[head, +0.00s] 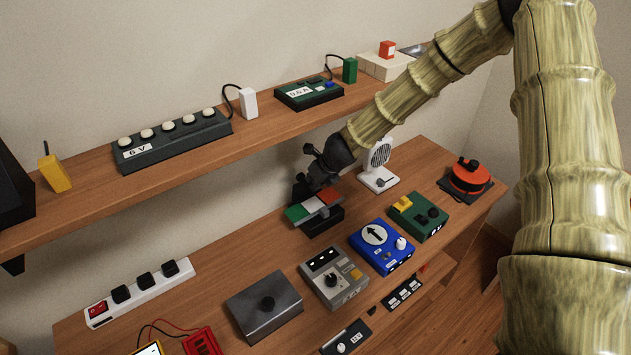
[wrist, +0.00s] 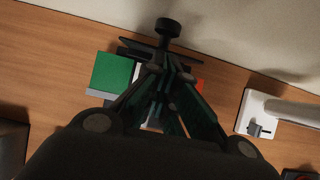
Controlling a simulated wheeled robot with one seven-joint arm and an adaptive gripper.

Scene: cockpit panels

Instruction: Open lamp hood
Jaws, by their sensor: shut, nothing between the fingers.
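A low dark box with green, white and red panels (head: 301,212) stands at the back of the desk, below the shelf. I take it for the lamp unit, but cannot tell which part is its hood. My gripper (head: 308,188) is over the back of this box, fingers pointing down, shut and empty. In the wrist view the green panel (wrist: 112,72) shows left of my fingers (wrist: 163,72), and a bit of red shows to their right. A black bar with a round knob (wrist: 168,27) shows behind the fingertips. My fingers hide the middle of the box; contact is unclear.
A white fan (head: 378,177) stands close right of the box. Green (head: 418,217), blue (head: 380,248) and grey (head: 334,279) control boxes stand in front. The wooden shelf (head: 190,154) with its devices runs above and behind. Bare desk lies left of the box.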

